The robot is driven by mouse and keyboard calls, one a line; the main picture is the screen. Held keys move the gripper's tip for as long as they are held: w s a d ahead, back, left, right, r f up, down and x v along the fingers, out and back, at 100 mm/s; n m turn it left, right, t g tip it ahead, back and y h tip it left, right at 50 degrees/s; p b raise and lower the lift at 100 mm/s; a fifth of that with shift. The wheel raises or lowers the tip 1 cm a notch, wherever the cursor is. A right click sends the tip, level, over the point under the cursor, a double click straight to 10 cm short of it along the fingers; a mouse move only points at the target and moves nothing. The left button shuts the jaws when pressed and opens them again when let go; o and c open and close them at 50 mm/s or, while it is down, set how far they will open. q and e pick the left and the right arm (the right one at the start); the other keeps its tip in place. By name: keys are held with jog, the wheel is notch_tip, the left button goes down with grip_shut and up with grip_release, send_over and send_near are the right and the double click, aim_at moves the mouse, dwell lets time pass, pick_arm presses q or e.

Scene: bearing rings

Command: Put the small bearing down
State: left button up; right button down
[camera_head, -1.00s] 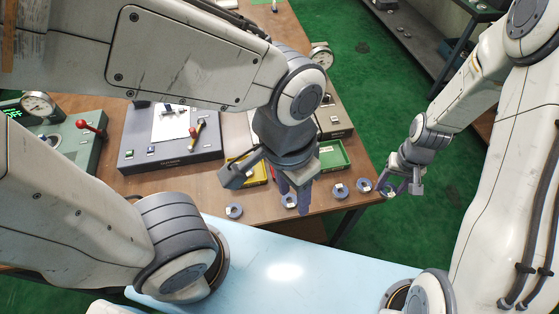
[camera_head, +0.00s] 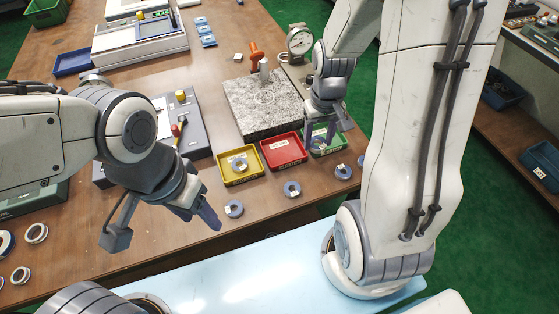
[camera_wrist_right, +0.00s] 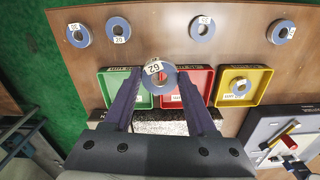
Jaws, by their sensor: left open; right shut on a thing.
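My right gripper (camera_head: 318,148) is over the green tray (camera_head: 333,146) at the table's front right. In the right wrist view the right gripper (camera_wrist_right: 160,92) is shut on a small blue-grey bearing ring (camera_wrist_right: 160,81) with a white "62" label. The ring looks raised above the trays, in front of the green tray (camera_wrist_right: 107,96) and the red tray (camera_wrist_right: 203,77). The ring is hard to make out in the head view. My left gripper (camera_head: 207,215) is open and empty, left of a bearing ring (camera_head: 234,209) on the table.
A red tray (camera_head: 284,163) and a yellow tray (camera_head: 222,176) holding a bearing ring (camera_head: 239,164) stand beside the green one. More rings (camera_head: 292,189) lie along the front edge. A granite block (camera_head: 262,105) and a dial gauge (camera_head: 299,42) stand behind.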

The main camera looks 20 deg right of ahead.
jog(key=shift+s+d, duration=0.3)
jog(key=p, duration=0.1)
send_over(283, 153)
notch_tip(283, 153, down, 6)
jog(key=shift+s+d+f, duration=0.1)
jog(key=shift+f, duration=0.35)
notch_tip(283, 153, down, 4)
jog(key=shift+r, duration=0.15)
pick_arm(q)
jog(key=shift+r, duration=0.3)
pick_arm(e)
jog(key=shift+f, duration=0.2)
jog(key=shift+c, duration=1)
grip_release()
pick_arm(q)
jog(key=shift+d, duration=0.1)
